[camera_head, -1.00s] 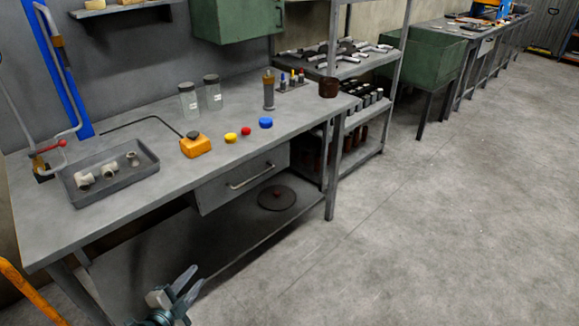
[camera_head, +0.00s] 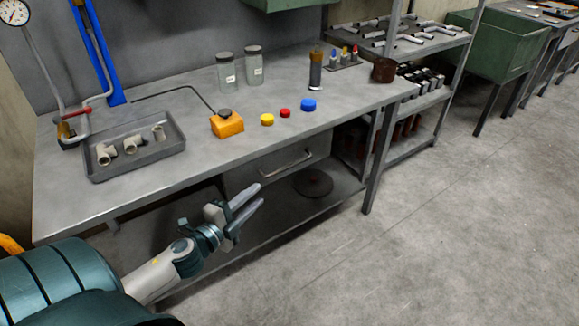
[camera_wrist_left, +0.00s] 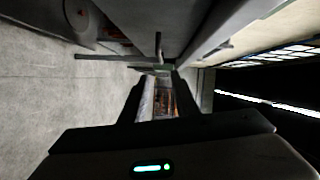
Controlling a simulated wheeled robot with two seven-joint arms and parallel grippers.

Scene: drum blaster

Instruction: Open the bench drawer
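The bench drawer (camera_head: 240,176) is a grey front under the edge of the workbench (camera_head: 120,206), with a pale bar handle (camera_head: 288,167). The drawer looks shut. My left gripper (camera_head: 260,195) is in front of and below the drawer's left part, apart from the handle in the head view. Its two fingers are spread with nothing between them. In the left wrist view the gripper (camera_wrist_left: 160,92) also shows a gap between its fingers. A thin bar stands beyond the fingertips there; I cannot tell whether it is the handle. My right gripper is not in view.
On the bench top are a grey tray (camera_head: 95,178) of pipe fittings, an orange block (camera_head: 228,126), jars and coloured caps. Below, a round dark disc (camera_head: 313,182) lies on the lower shelf. A bench leg (camera_head: 378,165) stands right of the drawer. Floor in front is clear.

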